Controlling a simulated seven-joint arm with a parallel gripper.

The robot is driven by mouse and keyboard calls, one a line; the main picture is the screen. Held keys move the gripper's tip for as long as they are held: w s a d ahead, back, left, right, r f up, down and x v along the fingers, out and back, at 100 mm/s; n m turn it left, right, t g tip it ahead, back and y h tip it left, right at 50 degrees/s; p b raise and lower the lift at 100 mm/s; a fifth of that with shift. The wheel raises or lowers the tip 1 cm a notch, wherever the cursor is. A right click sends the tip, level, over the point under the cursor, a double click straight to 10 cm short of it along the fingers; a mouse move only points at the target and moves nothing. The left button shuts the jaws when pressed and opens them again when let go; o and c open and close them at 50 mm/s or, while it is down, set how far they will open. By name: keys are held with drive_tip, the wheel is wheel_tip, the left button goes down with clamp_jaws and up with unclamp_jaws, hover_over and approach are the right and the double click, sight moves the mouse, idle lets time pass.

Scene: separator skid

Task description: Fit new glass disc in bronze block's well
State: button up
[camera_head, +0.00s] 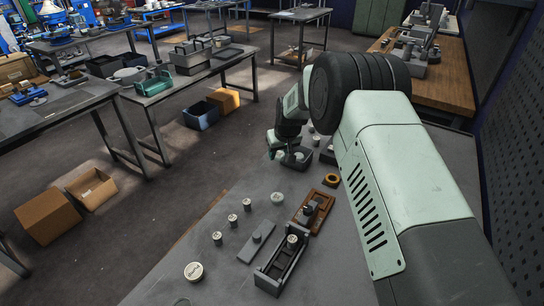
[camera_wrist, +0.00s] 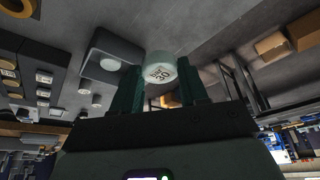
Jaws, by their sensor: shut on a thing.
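My gripper (camera_wrist: 160,72) is shut on a pale round disc (camera_wrist: 161,66) with dark lettering, its face turned toward the wrist camera. In the head view my gripper (camera_head: 281,151) is at the far part of the bench, above or beside a dark tray (camera_head: 301,163); the held disc is hard to make out there. The brown-orange bronze block (camera_head: 325,221) lies nearer the camera, apart from my gripper. A dark grey knobbed piece (camera_head: 310,208) sits on it, and I cannot see into its well. In the wrist view a grey tray (camera_wrist: 92,72) with a white round piece is left of the disc.
A bronze ring (camera_head: 332,180) lies behind the block. A dark open-ended frame (camera_head: 268,282) holding a white-topped cylinder (camera_head: 292,240) and a flat grey plate (camera_head: 257,241) lie in front. Several small white-topped cylinders (camera_head: 232,219) stand to the left. A larger round piece (camera_head: 194,271) is near the front.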

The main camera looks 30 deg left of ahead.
drive_tip(key=s+d, duration=0.1)
drive_tip(key=d, duration=0.4)
drive_tip(key=s+d, duration=0.1)
drive_tip(key=d, duration=0.5)
drive_tip(key=s+d+f, duration=0.1)
drive_tip(key=d, duration=0.4)
drive_tip(key=shift+s+d, duration=0.25)
drive_tip(key=shift+d, duration=0.05)
drive_tip(key=shift+s+d, duration=0.1)
drive_tip(key=shift+d, duration=0.1)
drive_tip(key=shift+f, duration=2.65)
drive_tip(key=shift+f, duration=0.3)
